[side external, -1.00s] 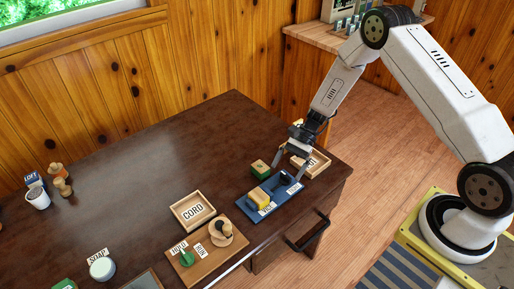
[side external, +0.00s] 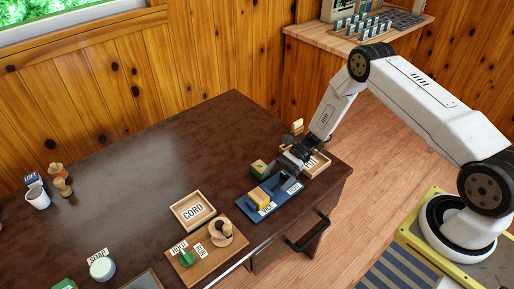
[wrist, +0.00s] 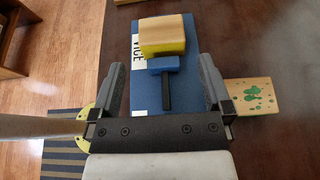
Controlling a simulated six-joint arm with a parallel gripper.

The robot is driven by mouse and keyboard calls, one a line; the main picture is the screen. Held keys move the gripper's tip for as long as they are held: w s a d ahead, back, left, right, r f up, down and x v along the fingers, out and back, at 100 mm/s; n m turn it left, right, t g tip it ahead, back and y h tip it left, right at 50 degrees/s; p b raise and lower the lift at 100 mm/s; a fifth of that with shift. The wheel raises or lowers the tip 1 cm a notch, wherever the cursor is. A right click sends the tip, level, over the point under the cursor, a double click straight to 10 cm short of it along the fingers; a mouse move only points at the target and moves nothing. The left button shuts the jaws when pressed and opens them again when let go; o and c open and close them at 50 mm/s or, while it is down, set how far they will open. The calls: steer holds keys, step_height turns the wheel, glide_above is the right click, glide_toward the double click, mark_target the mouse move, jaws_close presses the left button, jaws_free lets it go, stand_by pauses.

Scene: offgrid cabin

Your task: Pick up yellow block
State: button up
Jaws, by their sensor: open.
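The yellow block (side external: 258,198) sits on a blue board (side external: 275,208) near the table's front right part. In the wrist view the block (wrist: 163,37) has a yellow side and a wood-coloured top, beside a small blue vice piece with a black bar (wrist: 167,80). My gripper (side external: 284,171) is open and empty, above the right part of the board. In the wrist view its two fingers (wrist: 160,72) stand either side of the blue piece, and the block lies just beyond the fingertips. The side view partly hides the vice piece behind my gripper.
A green block (side external: 259,168) stands close behind the board. A wooden tray (side external: 318,165) is right of my gripper. A CORD tray (side external: 193,211) and a wooden board with a green knob (side external: 207,251) lie to the left. The table's middle is clear.

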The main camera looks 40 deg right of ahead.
mark_target(260, 194)
steer(key=shift+a+f, duration=0.1)
steer(key=shift+a, duration=0.15)
steer(key=shift+x, duration=2.55)
steer(key=c, duration=1)
steer(key=shift+c, duration=0.2)
